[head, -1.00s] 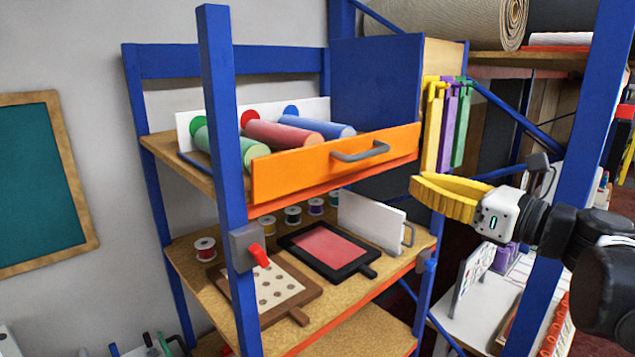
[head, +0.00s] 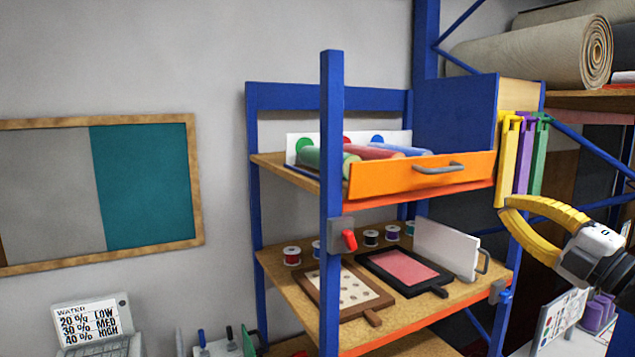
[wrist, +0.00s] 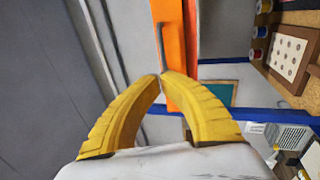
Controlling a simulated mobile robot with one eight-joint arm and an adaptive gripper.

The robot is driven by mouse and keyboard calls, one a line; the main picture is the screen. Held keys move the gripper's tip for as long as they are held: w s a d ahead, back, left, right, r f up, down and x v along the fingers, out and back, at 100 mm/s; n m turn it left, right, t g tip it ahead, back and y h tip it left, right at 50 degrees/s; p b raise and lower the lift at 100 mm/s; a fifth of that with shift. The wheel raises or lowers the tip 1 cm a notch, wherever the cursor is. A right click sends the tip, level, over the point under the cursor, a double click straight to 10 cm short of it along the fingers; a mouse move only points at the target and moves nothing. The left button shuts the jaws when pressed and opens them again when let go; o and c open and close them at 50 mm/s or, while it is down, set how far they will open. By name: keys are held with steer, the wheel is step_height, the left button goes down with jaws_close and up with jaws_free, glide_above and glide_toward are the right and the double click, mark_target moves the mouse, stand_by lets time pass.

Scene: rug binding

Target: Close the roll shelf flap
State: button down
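The roll shelf flap is the orange front panel (head: 385,178) on the upper shelf, with a grey bar handle (head: 440,168). It stands across the front of the rolls, seemingly leaning outward a little; its exact angle is hard to tell. In the wrist view the orange panel (wrist: 173,40) lies ahead of the fingertips, on its side, with the handle at its left. My gripper (head: 503,206) is right of the flap and a little lower, apart from it. In the wrist view my gripper (wrist: 161,76) has its yellow fingertips together with nothing between them.
Green, red and blue rolls (head: 375,151) lie behind the flap. A blue post (head: 331,200) stands in front of its left end. Yellow, purple and green clamps (head: 523,155) hang at its right. The lower shelf (head: 287,275) holds spools and framed boards. A framed wall board (head: 145,190) is at left.

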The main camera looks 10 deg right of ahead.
mark_target(449, 165)
steer(key=p+x, duration=0.3)
steer(key=x, duration=1.1)
steer(key=shift+w+d, duration=0.1)
steer(key=shift+d, duration=0.05)
steer(key=shift+w+a+r, duration=0.2)
steer(key=shift+w+r, duration=0.4)
steer(key=shift+r, duration=0.1)
steer(key=shift+f, duration=0.1)
